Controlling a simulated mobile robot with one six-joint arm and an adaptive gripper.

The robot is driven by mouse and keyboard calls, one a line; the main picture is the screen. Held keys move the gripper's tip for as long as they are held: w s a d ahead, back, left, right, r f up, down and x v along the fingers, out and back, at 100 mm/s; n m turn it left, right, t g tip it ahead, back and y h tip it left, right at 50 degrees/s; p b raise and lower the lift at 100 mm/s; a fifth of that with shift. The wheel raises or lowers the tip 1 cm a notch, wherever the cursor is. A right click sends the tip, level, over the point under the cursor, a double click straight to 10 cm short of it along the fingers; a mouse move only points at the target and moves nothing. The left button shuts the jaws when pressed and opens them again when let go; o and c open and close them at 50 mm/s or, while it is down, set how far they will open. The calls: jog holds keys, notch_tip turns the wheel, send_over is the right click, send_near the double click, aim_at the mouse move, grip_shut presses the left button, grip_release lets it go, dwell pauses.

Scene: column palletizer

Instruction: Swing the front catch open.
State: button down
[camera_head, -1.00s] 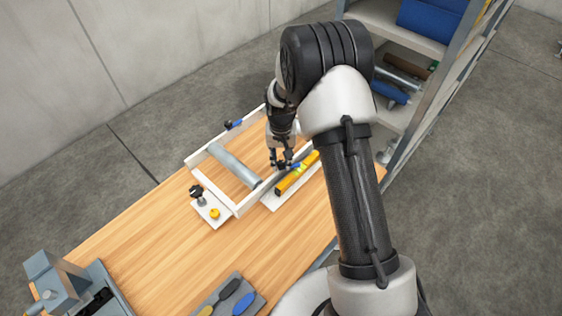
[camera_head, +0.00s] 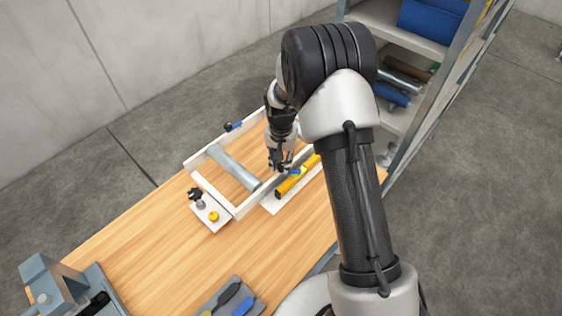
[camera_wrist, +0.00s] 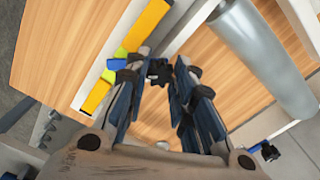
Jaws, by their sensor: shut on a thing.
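The front catch shows a black knob (camera_wrist: 158,71) between my fingertips and a blue end (camera_wrist: 117,64) out to one side, by the frame's edge. In the head view, the blue end (camera_head: 294,171) shows beside the yellow level. My gripper (camera_head: 278,168) points down at the near right side of the white frame (camera_head: 214,194). In the wrist view, my gripper (camera_wrist: 164,66) is closed in on the catch's black part. The fingers hide part of the catch, so its exact angle is unclear.
A yellow level (camera_head: 291,184) lies on a white strip right beside the catch. A grey cylinder (camera_head: 235,166) lies inside the frame. Another catch with a blue end (camera_head: 233,127) is on the far side. A black knob (camera_head: 195,193) stands at the near left corner.

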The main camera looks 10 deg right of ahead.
aim_at(281, 165)
jog(key=c, duration=1.3)
grip_release()
jog(key=shift+c, duration=0.2)
notch_tip(281, 165, up, 12)
jog(key=shift+r, duration=0.1)
